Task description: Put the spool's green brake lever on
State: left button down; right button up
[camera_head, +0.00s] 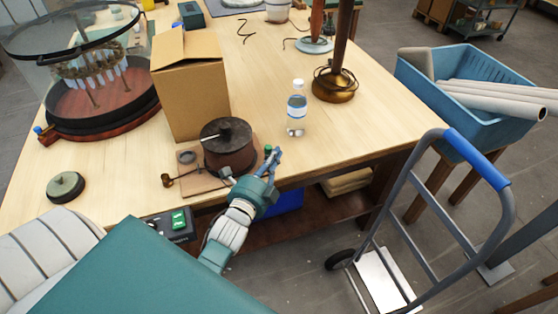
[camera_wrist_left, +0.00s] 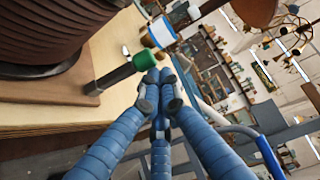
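The dark brown spool (camera_head: 228,148) stands on a small wooden board (camera_head: 190,187) near the table's front edge. Its green-knobbed brake lever (camera_wrist_left: 145,60) shows in the left wrist view as a dark bar sticking out from the board and ending in a green knob. In the head view the knob (camera_head: 267,149) is a small green spot right of the spool. My left gripper (camera_head: 275,157) is at the knob. Its blue fingers (camera_wrist_left: 157,80) are drawn together, with the tips just beside the knob. I cannot tell whether they touch it. My right gripper is out of view.
A water bottle (camera_head: 296,108) stands right of the spool and a cardboard box (camera_head: 190,85) behind it. A glass-covered fixture (camera_head: 95,100) is at the left. A hand truck (camera_head: 430,220) stands off the table's right front. The table between bottle and brass lamp base (camera_head: 334,86) is clear.

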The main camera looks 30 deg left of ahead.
pick_arm(q)
jog(key=n+b, duration=0.1)
jog(key=s+a+n+t+b, duration=0.1)
jog(key=b, duration=0.1)
jog(key=s+a+n+t+b, duration=0.1)
jog(key=b, duration=0.1)
jog(key=shift+s+f+y, duration=0.1)
jog(key=shift+f+y, duration=0.15)
jog(key=shift+y, duration=0.15)
jog(key=shift+s+a+r+n+t+b, duration=0.15)
jog(key=shift+s+a+n+t+b, duration=0.25)
jog(key=shift+n+t+b, duration=0.5)
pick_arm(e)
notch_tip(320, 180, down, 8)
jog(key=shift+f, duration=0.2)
pick_arm(q)
jog(key=shift+y, duration=0.4)
jog(key=shift+d+r, duration=0.1)
